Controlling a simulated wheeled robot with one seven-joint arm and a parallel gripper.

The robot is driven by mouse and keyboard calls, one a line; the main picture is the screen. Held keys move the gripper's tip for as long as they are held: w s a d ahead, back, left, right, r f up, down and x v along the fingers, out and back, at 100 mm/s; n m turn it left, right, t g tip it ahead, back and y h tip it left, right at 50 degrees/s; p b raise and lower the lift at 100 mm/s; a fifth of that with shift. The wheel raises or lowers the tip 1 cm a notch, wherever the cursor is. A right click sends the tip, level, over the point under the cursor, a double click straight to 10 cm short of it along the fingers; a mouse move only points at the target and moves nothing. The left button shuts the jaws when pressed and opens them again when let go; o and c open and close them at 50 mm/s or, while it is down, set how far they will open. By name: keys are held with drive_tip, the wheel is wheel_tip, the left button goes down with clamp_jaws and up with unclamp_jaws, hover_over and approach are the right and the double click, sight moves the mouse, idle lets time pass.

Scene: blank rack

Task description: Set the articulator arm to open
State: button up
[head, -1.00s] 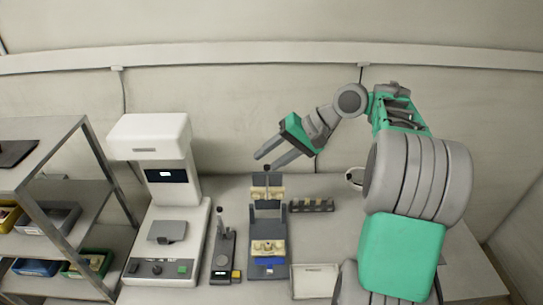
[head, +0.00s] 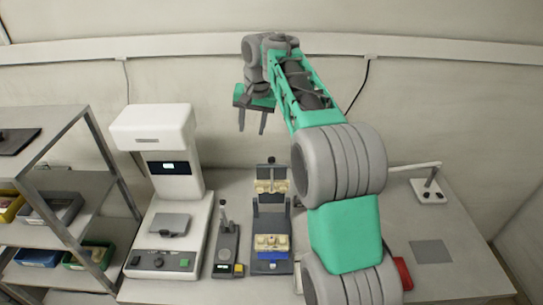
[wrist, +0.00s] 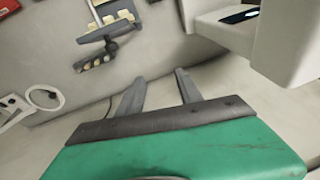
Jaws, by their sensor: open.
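The articulator (head: 271,222) stands on the bench in the middle of the head view. Its dark upper arm stands raised, with a tan cast (head: 271,187) on it and a dark knob on top. A second tan cast (head: 271,244) sits on the base, above a blue patch. My gripper (head: 252,131) is open and empty, fingers pointing down, above and behind the articulator and apart from it. In the wrist view the open fingers (wrist: 158,76) have nothing between them. The articulator also shows there (wrist: 108,30), at the top left, cut off by the frame edge.
A tall white machine (head: 165,210) stands left of the articulator, with a small levered device (head: 227,245) between them. A shelf rack (head: 75,165) with bins is at far left. A white stand (head: 430,190), grey mat (head: 432,252) and red object (head: 403,272) lie right.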

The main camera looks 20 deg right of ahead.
drive_tip(key=s+d+g, duration=0.1)
drive_tip(key=s+d, duration=0.2)
drive_tip(key=s+d+g+h, duration=0.1)
drive_tip(key=s, duration=0.1)
drive_tip(key=shift+s+d+r+g, duration=0.15)
drive_tip(key=shift+s+r+g, duration=0.05)
drive_tip(key=shift+g, duration=0.1)
drive_tip(key=shift+s+n, duration=0.3)
drive_tip(key=shift+n, duration=0.1)
wheel_tip(320, 180, down, 8)
drive_tip(key=b, duration=0.7)
drive_tip(key=shift+w+b, duration=0.1)
drive_tip(key=shift+b, duration=0.25)
clamp_jaws()
drive_tip(key=shift+r, duration=0.1)
